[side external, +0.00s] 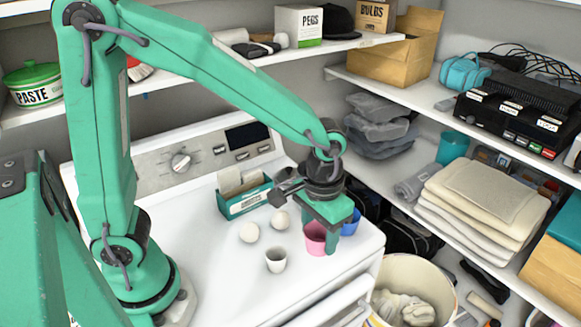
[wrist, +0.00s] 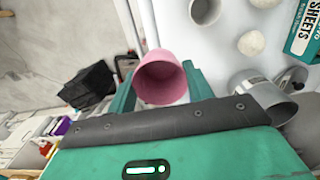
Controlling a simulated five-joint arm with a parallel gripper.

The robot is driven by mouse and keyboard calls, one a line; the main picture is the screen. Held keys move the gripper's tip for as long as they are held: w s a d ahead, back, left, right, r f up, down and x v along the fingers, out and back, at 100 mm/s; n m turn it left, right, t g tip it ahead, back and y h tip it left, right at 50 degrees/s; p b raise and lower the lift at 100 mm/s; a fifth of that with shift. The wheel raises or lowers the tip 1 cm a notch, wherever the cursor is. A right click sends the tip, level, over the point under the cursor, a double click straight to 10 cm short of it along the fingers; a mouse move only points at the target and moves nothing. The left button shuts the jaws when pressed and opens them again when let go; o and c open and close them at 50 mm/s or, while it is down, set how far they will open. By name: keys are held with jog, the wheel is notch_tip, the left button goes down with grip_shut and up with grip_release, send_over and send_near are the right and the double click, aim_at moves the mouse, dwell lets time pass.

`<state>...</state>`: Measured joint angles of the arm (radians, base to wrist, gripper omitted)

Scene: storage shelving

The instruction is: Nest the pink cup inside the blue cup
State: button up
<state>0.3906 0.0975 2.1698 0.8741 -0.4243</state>
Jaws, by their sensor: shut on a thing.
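The pink cup (side external: 315,240) is at the right front part of the white appliance top, with its mouth up. My gripper (side external: 320,230) is shut on it, and one finger covers part of its right side. In the wrist view the pink cup (wrist: 160,80) sits between the two green fingertips of my gripper (wrist: 160,70), its open mouth facing the camera. I cannot tell whether its base touches the surface. The blue cup (side external: 352,222) stands just behind and to the right of my gripper, partly hidden by it. I do not see the blue cup in the wrist view.
A white cup (side external: 276,260) and two pale balls (side external: 249,232) (side external: 280,220) stand left of the pink cup. A teal box of sheets (side external: 245,200) is behind them. The appliance's right edge is close, with a bin (side external: 405,270) below.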

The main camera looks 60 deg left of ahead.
jog(key=w+a, duration=0.4)
jog(key=w, duration=0.4)
jog(key=w+a+f, duration=0.1)
jog(key=w+a, duration=0.3)
jog(key=w, duration=0.4)
jog(key=shift+w+a+f, duration=0.15)
jog(key=shift+f, duration=0.2)
jog(key=shift+f, duration=2.75)
jog(key=o, duration=1)
jog(key=shift+o, duration=0.2)
